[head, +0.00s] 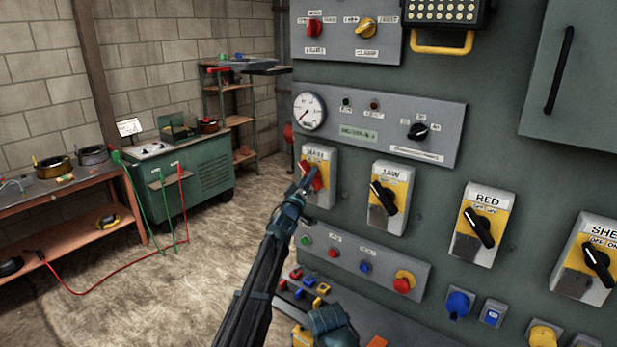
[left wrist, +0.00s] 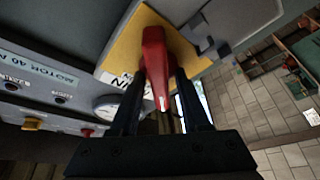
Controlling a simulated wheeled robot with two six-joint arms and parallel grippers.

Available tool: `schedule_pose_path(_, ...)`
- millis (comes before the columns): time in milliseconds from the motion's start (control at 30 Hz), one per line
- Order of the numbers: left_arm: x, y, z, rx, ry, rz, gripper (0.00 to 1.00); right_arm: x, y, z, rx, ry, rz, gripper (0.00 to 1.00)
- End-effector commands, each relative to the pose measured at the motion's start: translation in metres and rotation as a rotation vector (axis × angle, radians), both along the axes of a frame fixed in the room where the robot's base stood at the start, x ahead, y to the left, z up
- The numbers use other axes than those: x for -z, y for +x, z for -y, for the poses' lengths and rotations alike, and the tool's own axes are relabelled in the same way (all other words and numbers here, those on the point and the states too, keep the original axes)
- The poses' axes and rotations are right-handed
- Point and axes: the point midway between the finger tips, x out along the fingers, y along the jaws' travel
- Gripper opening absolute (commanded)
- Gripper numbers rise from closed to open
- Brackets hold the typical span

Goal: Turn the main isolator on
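The main isolator (head: 319,158) is a yellow-and-grey switch box labelled MAIN, at the left end of a row on the green panel. Its red handle (head: 313,178) sits tilted, partly hidden by my left gripper (head: 308,184). In the left wrist view, the red handle (left wrist: 155,62) lies between the two fingers of my left gripper (left wrist: 161,74), near their tips, against the yellow plate (left wrist: 124,55). I cannot tell whether both fingers press on it. The isolator's position marks are covered.
The JAW (head: 390,190), RED (head: 482,220) and SHE isolators (head: 590,258) with black handles stand to the right. A gauge panel (head: 385,125) is above and a push-button panel (head: 360,263) below. Open floor (head: 190,280) lies to the left, with a workbench (head: 65,190).

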Motion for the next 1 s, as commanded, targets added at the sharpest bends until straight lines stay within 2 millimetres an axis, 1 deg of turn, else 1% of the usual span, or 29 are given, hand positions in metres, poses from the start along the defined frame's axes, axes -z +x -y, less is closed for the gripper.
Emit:
schedule_pose_path(33,0.0,0.0,0.0,0.0,0.0,0.0,0.35,0.0,0.0,0.0,0.0,0.0,0.0,1.0)
schedule_pose_path(167,0.0,0.0,0.0,0.0,0.0,0.0,0.12,0.0,0.0,0.0,0.0,0.0,0.0,1.0)
schedule_pose_path(200,0.0,0.0,0.0,0.0,0.0,0.0,0.05,0.0,0.0,0.0,0.0,0.0,0.0,1.0)
schedule_pose_path(233,0.0,0.0,0.0,0.0,0.0,0.0,0.0,0.0,0.0,0.0,0.0,0.0,0.0,1.0)
schedule_pose_path(667,0.001,0.0,-0.001,-0.001,0.027,0.019,0.0,0.003,0.0,0.0,0.0,0.0,0.0,1.0)
schedule_pose_path(867,0.001,0.001,-0.001,0.0,0.118,0.086,0.0,0.009,0.0,0.0,0.0,0.0,0.0,1.0)
schedule_pose_path(1000,0.001,0.001,-0.001,-0.001,0.216,0.157,0.0,0.015,0.0,0.0,0.0,0.0,0.0,1.0)
